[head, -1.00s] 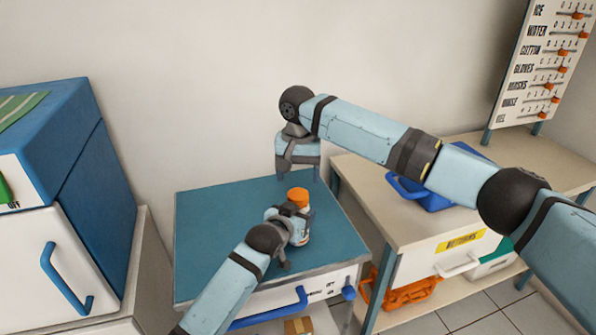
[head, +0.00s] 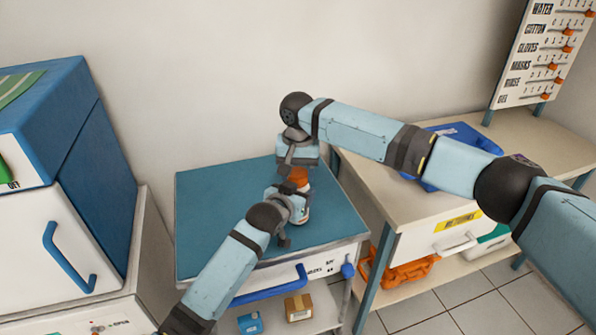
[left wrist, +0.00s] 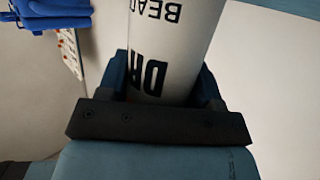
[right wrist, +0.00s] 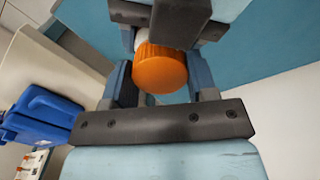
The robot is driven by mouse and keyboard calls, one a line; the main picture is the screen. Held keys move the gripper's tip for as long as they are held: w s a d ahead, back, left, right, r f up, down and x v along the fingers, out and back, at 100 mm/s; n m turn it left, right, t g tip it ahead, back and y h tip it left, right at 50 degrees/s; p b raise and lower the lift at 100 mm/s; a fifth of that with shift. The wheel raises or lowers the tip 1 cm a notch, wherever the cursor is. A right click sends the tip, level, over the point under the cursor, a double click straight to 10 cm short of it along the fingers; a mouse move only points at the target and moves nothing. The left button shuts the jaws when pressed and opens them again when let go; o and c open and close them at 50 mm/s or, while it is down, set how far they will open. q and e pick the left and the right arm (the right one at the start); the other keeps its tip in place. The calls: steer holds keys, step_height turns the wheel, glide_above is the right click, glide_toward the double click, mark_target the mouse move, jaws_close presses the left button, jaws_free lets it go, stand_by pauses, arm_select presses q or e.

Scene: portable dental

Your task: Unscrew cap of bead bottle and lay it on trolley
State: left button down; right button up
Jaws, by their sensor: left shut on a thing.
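The white bead bottle (head: 304,214) with its orange cap (head: 300,176) stands upright at the trolley's right side. My left gripper (head: 292,207) is shut on the bottle's body, with its lettering showing in the left wrist view (left wrist: 170,45). The cap is on the bottle. My right gripper (head: 299,167) is above it, pointing down. In the right wrist view the orange cap (right wrist: 160,70) lies between the right gripper's open fingers (right wrist: 161,85). Whether either finger touches the cap is unclear. The blue trolley top (head: 220,215) is bare to the left.
A counter (head: 400,205) with a blue bin (head: 425,182) stands right of the trolley, an orange crate (head: 400,272) below it. A blue-and-white cabinet (head: 60,200) stands at left. Two small boxes, one blue (head: 250,323) and one brown (head: 298,307), sit on the trolley's lower shelf.

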steer(key=o, duration=1)
steer(key=shift+r, duration=0.15)
steer(key=shift+r, duration=2.15)
arm_select(q)
steer(key=shift+c, duration=1)
jaws_free()
